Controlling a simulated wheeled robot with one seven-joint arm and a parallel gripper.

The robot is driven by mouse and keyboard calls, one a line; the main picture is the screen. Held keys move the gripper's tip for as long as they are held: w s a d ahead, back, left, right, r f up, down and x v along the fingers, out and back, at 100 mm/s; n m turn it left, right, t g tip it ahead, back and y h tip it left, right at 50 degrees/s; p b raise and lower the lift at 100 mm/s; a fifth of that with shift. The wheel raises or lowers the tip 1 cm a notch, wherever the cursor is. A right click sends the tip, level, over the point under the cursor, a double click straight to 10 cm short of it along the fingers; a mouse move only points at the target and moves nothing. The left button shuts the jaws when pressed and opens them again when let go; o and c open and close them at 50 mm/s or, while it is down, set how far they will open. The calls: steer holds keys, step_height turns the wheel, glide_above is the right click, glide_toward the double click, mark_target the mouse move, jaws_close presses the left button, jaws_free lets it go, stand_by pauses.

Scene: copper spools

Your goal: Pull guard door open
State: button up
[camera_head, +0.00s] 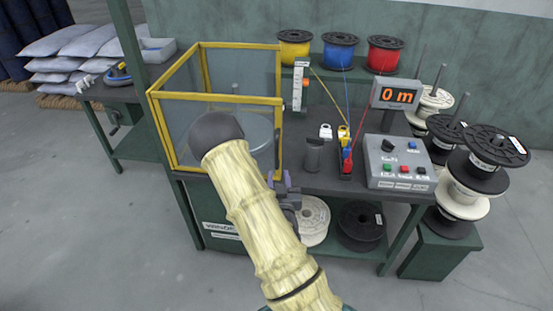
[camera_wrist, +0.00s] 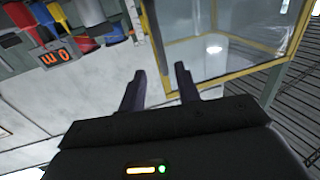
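The guard (camera_head: 215,44) is a clear box with a yellow frame on the left part of the bench, over a round turntable. Its front clear panel, seemingly the door (camera_head: 240,99), sits flush with the frame, and my arm hides much of its lower middle. My gripper (camera_head: 284,183) is by the guard's lower right front corner, partly hidden behind my arm. In the wrist view, my gripper (camera_wrist: 160,69) has two dark fingers standing apart with nothing between them. The yellow guard frame (camera_wrist: 228,75) is ahead and to the right of the fingertips. I cannot make out a handle.
Right of the guard, the bench holds a control box (camera_head: 400,165), a display reading 0 m (camera_head: 397,95) and small wire tools. Yellow, blue (camera_head: 340,52) and red spools stand behind. Stacked spools (camera_head: 475,175) stand at the right. The floor in front is clear.

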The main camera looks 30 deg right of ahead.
mark_target(277, 154)
steer(key=b+x, duration=0.1)
steer(key=x, duration=1.1)
steer(key=shift+b, duration=0.35)
steer(key=shift+s, duration=0.1)
jaws_close()
